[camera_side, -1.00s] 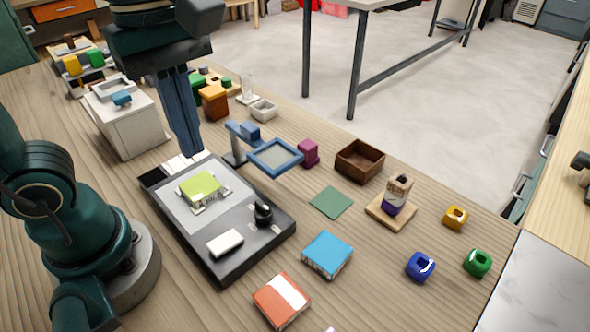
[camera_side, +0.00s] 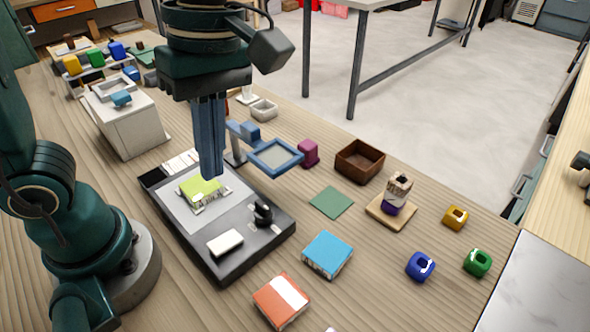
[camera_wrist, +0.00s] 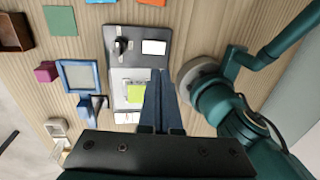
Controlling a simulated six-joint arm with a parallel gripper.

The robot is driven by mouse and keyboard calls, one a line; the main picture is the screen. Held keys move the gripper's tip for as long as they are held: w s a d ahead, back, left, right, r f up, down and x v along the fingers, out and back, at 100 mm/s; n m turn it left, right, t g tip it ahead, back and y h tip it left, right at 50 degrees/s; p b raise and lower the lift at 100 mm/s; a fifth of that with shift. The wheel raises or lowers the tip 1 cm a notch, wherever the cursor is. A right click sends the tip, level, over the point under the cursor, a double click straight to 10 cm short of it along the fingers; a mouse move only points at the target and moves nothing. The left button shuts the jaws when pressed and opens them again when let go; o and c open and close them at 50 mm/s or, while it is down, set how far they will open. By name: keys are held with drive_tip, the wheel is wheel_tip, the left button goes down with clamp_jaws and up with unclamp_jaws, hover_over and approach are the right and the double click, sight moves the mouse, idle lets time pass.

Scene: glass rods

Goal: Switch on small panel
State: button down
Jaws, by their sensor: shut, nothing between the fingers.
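A dark board (camera_side: 262,247) lies on the table in the side view, with a lighter grey area on it. A small white panel (camera_side: 225,242) sits near its front end and also shows in the wrist view (camera_wrist: 154,47). A black knob or lever (camera_side: 263,213) stands to its right in the side view. A yellow-green block (camera_side: 203,187) sits on the grey area, partly behind my fingers. A white segmented strip (camera_side: 181,162) is at the board's back end. My gripper (camera_side: 211,176) is shut and empty, pointing down near the green block; contact cannot be told.
A blue framed stand (camera_side: 275,155) is right of my gripper, near a purple block (camera_side: 308,153). A white box (camera_side: 125,128) stands at left. A brown tray (camera_side: 360,161), blue book-like block (camera_side: 327,254) and red block (camera_side: 281,301) lie to the right and front.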

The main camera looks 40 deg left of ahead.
sight(218, 246)
drive_tip(key=f, duration=0.4)
drive_tip(key=s+f, duration=0.1)
drive_tip(key=f, duration=0.3)
drive_tip(key=s+f, duration=0.1)
drive_tip(key=f, duration=0.3)
drive_tip(key=shift+f, duration=0.35)
drive_tip(key=shift+s+f, duration=0.15)
drive_tip(key=shift+f, duration=0.05)
drive_tip(key=shift+w+r, duration=0.15)
drive_tip(key=shift+w, duration=0.7)
wheel_tip(218, 246, up, 14)
drive_tip(key=w, duration=0.2)
